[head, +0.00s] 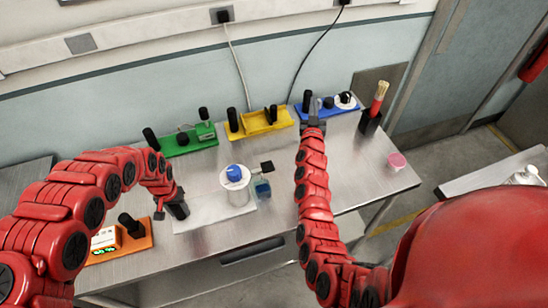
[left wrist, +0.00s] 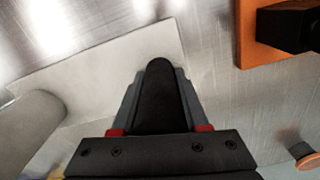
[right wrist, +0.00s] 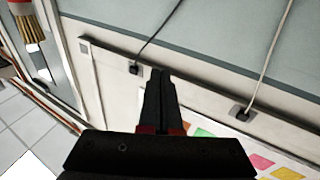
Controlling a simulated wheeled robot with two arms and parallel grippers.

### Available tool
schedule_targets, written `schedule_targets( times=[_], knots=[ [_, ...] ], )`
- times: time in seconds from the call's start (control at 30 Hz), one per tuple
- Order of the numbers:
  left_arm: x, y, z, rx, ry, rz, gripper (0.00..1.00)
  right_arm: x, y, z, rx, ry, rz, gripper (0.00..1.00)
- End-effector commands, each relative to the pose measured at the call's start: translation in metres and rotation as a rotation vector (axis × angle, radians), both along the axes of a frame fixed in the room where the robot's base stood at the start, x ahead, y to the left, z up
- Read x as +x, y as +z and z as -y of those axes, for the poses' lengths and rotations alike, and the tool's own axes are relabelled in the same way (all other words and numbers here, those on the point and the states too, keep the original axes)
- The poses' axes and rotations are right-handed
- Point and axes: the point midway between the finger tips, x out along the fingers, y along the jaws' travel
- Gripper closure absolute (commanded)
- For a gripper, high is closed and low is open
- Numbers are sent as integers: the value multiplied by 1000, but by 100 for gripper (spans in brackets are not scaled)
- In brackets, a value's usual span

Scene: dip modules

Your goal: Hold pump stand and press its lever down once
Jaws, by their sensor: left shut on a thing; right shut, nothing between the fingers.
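The pump stand has a pale flat base plate (head: 208,212) with a white cylinder (head: 238,190) capped in blue. A black lever knob (head: 267,167) sticks out at its upper right. My left gripper (head: 178,210) is at the plate's left end, shut on the stand's upright black handle (left wrist: 160,95). In the left wrist view the plate (left wrist: 115,60) lies behind the handle and part of the cylinder (left wrist: 30,125) shows at left. My right gripper (head: 313,122) is shut and empty, in front of the blue module in the picture; it also shows in the right wrist view (right wrist: 160,80).
A small bottle with blue liquid (head: 262,188) stands beside the cylinder. Green (head: 190,142), yellow (head: 260,122) and blue (head: 330,106) modules line the back. An orange module (head: 135,240) is front left. A brush holder (head: 370,122) and pink tub (head: 397,161) are right.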

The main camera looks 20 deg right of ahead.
Motion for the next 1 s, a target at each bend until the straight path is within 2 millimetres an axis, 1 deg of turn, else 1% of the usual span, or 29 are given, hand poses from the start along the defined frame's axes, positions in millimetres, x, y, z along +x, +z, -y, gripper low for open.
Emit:
schedule_targets(
  times=[0.03,0.07,0.1,0.17,0.2,0.27,0.33,0.4,0.47,0.5,0.57,0.67,0.73,0.83,0.9,1.0],
  knots=[
    [0,0,0,0,0,0,100,18,-2,6,19,33,-62,100],
    [0,0,0,0,0,0,100,28,-6,5,29,64,-107,100],
    [0,0,0,0,0,0,100,41,-8,3,40,110,-162,100],
    [0,0,0,0,0,0,100,57,-10,-2,46,187,-240,100],
    [0,0,0,0,0,0,100,66,-8,-8,45,246,-288,100],
    [0,0,0,0,0,0,100,76,-7,-18,39,342,-361,100],
    [0,0,0,0,0,0,100,83,-1,-33,19,465,-433,100],
    [0,0,0,0,0,0,100,84,9,-48,-17,595,-498,100],
    [0,0,0,0,0,0,100,79,16,-62,-55,715,-556,100],
    [0,0,0,0,0,0,100,72,21,-72,-86,796,-591,100],
    [0,0,0,0,0,0,100,59,31,-84,-137,918,-639,100],
    [0,0,0,0,0,0,100,25,44,-103,-231,1134,-720,100],
    [0,0,0,0,0,0,100,-4,52,-113,-299,1282,-770,100],
    [0,0,0,0,0,0,100,-50,62,-120,-383,1477,-833,100],
    [0,0,0,0,0,0,100,-80,67,-121,-427,1595,-870,100],
    [0,0,0,0,0,0,100,-113,73,-121,-471,1723,-904,100]
  ],
)
